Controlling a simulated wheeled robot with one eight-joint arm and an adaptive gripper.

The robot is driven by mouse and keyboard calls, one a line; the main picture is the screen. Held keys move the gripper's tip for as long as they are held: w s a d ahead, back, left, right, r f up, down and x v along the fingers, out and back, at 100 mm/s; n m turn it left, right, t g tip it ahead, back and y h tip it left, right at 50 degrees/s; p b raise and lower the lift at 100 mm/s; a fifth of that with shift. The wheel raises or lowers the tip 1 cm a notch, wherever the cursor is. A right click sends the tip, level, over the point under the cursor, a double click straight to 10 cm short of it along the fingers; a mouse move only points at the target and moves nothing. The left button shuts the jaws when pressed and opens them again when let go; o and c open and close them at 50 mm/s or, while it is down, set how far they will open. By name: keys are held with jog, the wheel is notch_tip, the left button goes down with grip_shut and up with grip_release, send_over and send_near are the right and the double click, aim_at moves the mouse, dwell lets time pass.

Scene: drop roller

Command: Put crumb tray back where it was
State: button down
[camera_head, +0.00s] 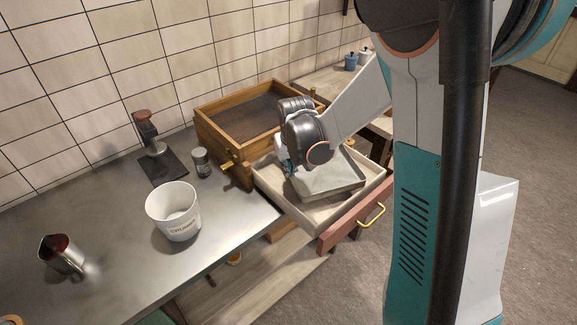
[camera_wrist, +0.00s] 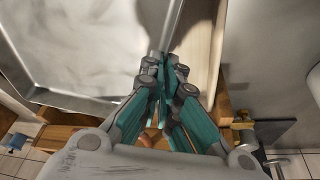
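The crumb tray (camera_head: 335,180) is a shallow grey metal tray. It sits inside an open pale wooden drawer (camera_head: 273,184) with a red front and brass handle, at an angle to the drawer sides. In the wrist view the tray (camera_wrist: 75,55) fills the upper left, and the drawer's pale wall (camera_wrist: 208,50) runs to its right. My gripper (camera_head: 290,172) is low at the tray's left side. In the wrist view its fingers (camera_wrist: 165,70) are close together at the tray's side wall, near a corner, and look shut on it. The fingertips are partly hidden in the head view.
A wooden box (camera_head: 206,128) with an open top stands behind the drawer. A white bucket (camera_head: 173,213), a grey canister (camera_head: 201,163), a tamper on a dark mat (camera_head: 163,170) and a metal jug (camera_head: 62,256) stand on the steel counter (camera_head: 115,235). Floor is clear at right.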

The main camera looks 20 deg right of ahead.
jog(key=c, duration=1.8)
grip_release()
jog(key=shift+r+p, duration=0.25)
jog(key=shift+p, duration=0.1)
jog(key=d+p+v, duration=0.1)
jog(key=p+v, duration=0.2)
jog(key=v, duration=0.9)
jog(key=s+a+r+t, duration=0.2)
jog(key=s+r, duration=0.2)
jog(key=s, duration=0.6)
jog(key=s+a+r+t, duration=0.1)
jog(key=s+r, duration=0.3)
jog(key=s, duration=0.7)
jog(key=shift+a+r+n+t+y, duration=0.15)
jog(key=shift+a+n+t+y, duration=0.2)
jog(key=shift+a, duration=0.55)
